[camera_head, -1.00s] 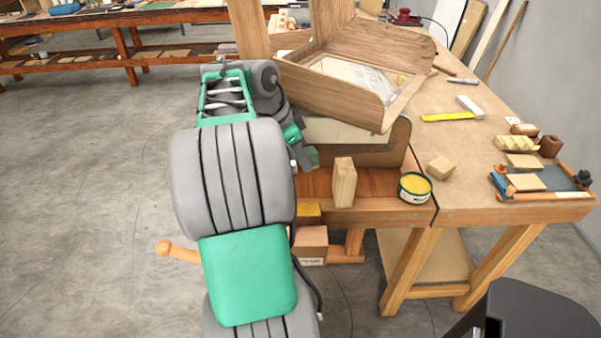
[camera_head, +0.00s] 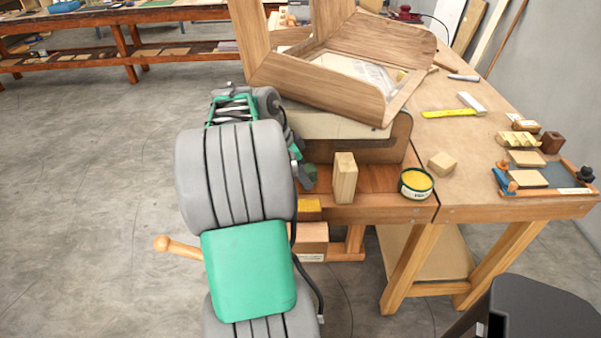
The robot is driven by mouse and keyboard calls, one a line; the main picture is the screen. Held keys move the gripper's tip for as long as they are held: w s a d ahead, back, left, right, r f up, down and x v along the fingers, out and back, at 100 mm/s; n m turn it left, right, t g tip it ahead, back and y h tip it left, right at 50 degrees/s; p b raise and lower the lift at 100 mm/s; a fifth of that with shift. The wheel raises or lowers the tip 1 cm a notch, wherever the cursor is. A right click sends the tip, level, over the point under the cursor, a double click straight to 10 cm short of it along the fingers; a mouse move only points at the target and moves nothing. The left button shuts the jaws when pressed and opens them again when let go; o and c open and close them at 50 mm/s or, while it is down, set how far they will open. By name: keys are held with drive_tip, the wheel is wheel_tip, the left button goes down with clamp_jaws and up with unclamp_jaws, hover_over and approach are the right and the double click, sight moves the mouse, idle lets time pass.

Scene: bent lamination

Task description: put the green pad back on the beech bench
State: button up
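The beech bench (camera_head: 468,162) stands at the right, with a tan top and a wooden front edge. My gripper (camera_head: 302,170) is at the bench's front left, mostly hidden behind my own arm. A small dark green patch (camera_head: 309,172) shows beside it, just left of an upright wood block. I cannot tell whether this patch is the green pad or part of my gripper. No other green pad is clearly seen. The finger opening is hidden.
A bent wooden form (camera_head: 315,85) sits tilted above a curved piece at the bench's left.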

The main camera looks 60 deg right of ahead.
drive_tip(key=shift+o, duration=0.8)
drive_tip(key=shift+r, duration=0.1)
drive_tip(key=shift+r+p, duration=0.3)
drive_tip(key=p+v, duration=0.2)
drive_tip(key=v, duration=0.9)
drive_tip(key=shift+a+r, duration=0.15)
drive_tip(key=shift+r, duration=0.1)
drive_tip(key=shift+w, duration=0.15)
